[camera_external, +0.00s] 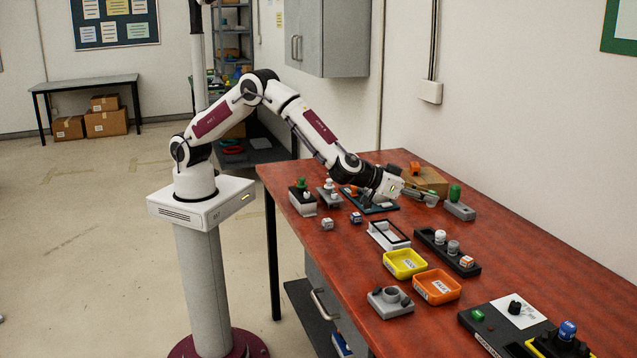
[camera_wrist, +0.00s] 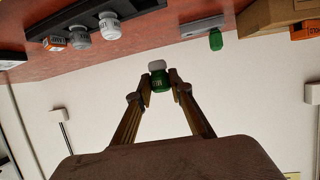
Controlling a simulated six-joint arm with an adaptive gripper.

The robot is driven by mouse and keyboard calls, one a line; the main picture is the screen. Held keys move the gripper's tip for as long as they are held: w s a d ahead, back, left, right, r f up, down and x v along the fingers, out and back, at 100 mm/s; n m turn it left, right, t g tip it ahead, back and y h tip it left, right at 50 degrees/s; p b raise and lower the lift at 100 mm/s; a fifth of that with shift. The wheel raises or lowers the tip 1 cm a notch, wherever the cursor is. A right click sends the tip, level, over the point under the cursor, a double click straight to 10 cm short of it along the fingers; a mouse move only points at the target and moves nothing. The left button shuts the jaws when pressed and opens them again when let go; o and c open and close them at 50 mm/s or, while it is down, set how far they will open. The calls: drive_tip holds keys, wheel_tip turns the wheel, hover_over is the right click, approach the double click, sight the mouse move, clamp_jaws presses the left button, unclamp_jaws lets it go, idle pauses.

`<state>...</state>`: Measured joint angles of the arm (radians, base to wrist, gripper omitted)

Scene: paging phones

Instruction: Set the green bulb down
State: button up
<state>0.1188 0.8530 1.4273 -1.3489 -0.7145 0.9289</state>
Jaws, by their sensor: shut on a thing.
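In the wrist view the green bulb (camera_wrist: 160,82), with a pale cap at one end and small marking on its side, sits between my fingertips (camera_wrist: 158,88). My gripper is shut on it, and the view looks upside down, with the red table at the top. In the external view my gripper (camera_external: 426,197) is over the far part of the red table (camera_external: 510,250); I cannot clearly make out the held bulb there. Another green piece (camera_external: 455,193) stands on a grey block (camera_external: 460,211) by the wall, and also shows in the wrist view (camera_wrist: 215,40).
A black rack (camera_external: 430,241) holds white, grey and orange-white pieces. Yellow tray (camera_external: 405,263), orange tray (camera_external: 436,287) and a white open frame (camera_external: 388,236) lie nearer. A cardboard box (camera_external: 428,181) stands behind my gripper. Bare table lies right of the rack.

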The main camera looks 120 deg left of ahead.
drive_tip(key=s+d+r+m+t+h, duration=0.1)
drive_tip(key=s+d+m+h, duration=0.2)
drive_tip(key=d, duration=1.7)
drive_tip(key=s+d+y, duration=0.1)
drive_tip(key=s, duration=0.5)
drive_tip(key=s+d+f+n, duration=0.1)
drive_tip(key=s+d, duration=0.1)
drive_tip(key=s, duration=0.5)
drive_tip(key=shift+d+f+n+y, duration=0.2)
drive_tip(key=shift+d+n+y, duration=0.1)
drive_tip(key=shift+y, duration=0.1)
drive_tip(key=shift+f, duration=3.1)
